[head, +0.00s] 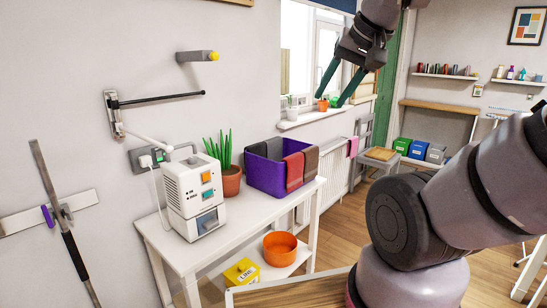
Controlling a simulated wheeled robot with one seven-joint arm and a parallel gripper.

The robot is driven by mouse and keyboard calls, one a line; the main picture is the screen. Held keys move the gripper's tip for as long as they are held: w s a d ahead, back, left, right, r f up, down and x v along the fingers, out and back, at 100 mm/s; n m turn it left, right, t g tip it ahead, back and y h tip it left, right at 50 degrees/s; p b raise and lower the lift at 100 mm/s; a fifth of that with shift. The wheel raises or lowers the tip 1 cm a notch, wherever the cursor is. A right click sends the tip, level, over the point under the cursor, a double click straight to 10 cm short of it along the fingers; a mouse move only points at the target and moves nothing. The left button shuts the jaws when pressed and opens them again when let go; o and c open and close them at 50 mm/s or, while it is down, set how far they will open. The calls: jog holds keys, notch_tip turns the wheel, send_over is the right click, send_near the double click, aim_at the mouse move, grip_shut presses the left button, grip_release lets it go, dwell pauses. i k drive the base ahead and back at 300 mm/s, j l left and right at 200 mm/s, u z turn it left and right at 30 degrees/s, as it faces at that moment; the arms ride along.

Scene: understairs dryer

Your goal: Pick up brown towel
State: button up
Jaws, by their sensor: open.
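A brown towel (311,162) hangs over the right end of the front rim of a purple crate (265,176). It is next to a dark red towel (294,171) on the same rim. The crate stands on a white table (240,216) against the wall. My gripper (331,98) hangs in the air in front of the window, above and a little right of the crate in the picture. Its two dark green fingers point down and are spread apart, with nothing between them. The crate's inside is mostly hidden.
Left of the crate are a potted plant (231,178) and a white dryer-like box (192,195) with a cord. The lower shelf holds an orange bowl (280,248) and a yellow box (241,272). A radiator (337,165) is right of the table. My arm covers the lower right.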

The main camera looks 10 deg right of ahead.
aim_at(311, 153)
jog(key=i+l+u, duration=0.15)
jog(key=i+l, duration=0.2)
jog(key=i+l+u, duration=0.1)
jog(key=i+l, duration=0.2)
jog(key=i+l+u, duration=0.15)
jog(key=i+l, duration=0.15)
jog(key=l, duration=0.2)
jog(key=i+l+u, duration=0.15)
jog(key=i+l, duration=0.15)
jog(key=l, duration=0.2)
